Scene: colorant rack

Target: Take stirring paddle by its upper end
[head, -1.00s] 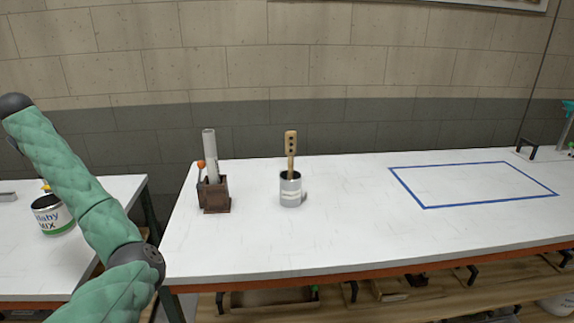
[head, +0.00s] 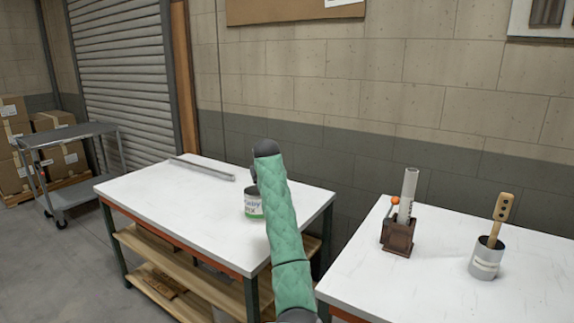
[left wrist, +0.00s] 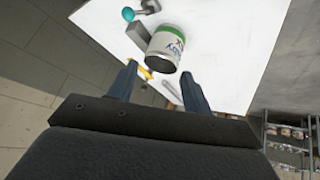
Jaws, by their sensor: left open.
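A flat wooden paddle with dark holes (head: 502,210) stands tilted in a grey can (head: 486,260) on the right-hand table. A labelled white and green can (head: 252,206) stands on the left-hand table, partly behind my left arm. In the left wrist view that can (left wrist: 165,50) is beyond the fingertips, with a thin yellow piece (left wrist: 140,72) at its dark open end; I cannot tell whether this is a paddle. My left gripper (left wrist: 158,86) is open, with nothing seen held. My arm hides it in the head view. My right gripper is not in view.
A brown holder (head: 398,238) with a grey tube (head: 407,195) and an orange-tipped item stands left of the grey can. A long metal bar (head: 203,168) lies at the left table's back. A gap separates the tables. A grey cart (head: 72,140) stands far left.

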